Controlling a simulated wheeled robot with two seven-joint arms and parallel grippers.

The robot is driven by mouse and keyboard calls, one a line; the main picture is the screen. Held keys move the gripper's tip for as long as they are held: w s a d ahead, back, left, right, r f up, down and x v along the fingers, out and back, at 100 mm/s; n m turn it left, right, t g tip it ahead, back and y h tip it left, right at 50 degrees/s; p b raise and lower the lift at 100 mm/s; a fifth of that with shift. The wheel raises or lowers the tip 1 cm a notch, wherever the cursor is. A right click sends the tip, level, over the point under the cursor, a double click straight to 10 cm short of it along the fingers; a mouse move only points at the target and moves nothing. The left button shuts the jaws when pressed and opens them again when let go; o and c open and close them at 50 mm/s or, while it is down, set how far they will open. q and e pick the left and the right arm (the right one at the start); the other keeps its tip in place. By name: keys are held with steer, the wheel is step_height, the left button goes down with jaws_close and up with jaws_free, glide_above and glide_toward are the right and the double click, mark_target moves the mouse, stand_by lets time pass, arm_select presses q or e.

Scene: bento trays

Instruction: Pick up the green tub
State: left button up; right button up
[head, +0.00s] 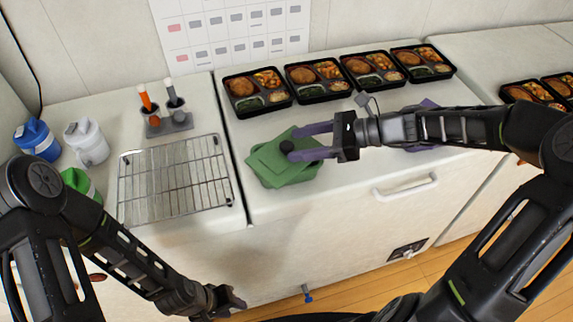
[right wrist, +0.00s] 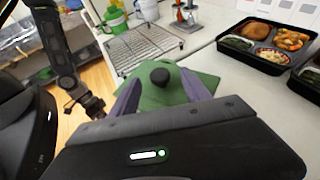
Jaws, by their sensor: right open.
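The green tub (head: 270,172) stands on the white counter near its front edge, with a lid and a black knob (head: 287,147) on top. My right gripper (head: 294,143) is open over the tub, its two purple fingers on either side of the knob area. In the right wrist view the knob (right wrist: 160,76) shows between the spread fingertips, with the green lid (right wrist: 165,97) below it. I cannot tell whether the fingers touch it. My left gripper (head: 228,300) is low in front of the counter, away from the tub; its jaws are unclear.
A wire rack (head: 175,180) lies left of the tub. Several black bento trays (head: 258,110) line the back. A holder with orange and grey-handled tools (head: 168,122) stands behind the rack. Blue (head: 37,140) and white (head: 87,143) containers stand far left. A purple item (head: 428,104) is partly hidden behind my right arm.

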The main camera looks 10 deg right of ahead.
mark_target(287, 145)
steer(key=x, duration=0.4)
steer(key=shift+c, duration=0.2)
stand_by(0.3)
jaws_close()
stand_by(0.4)
stand_by(0.9)
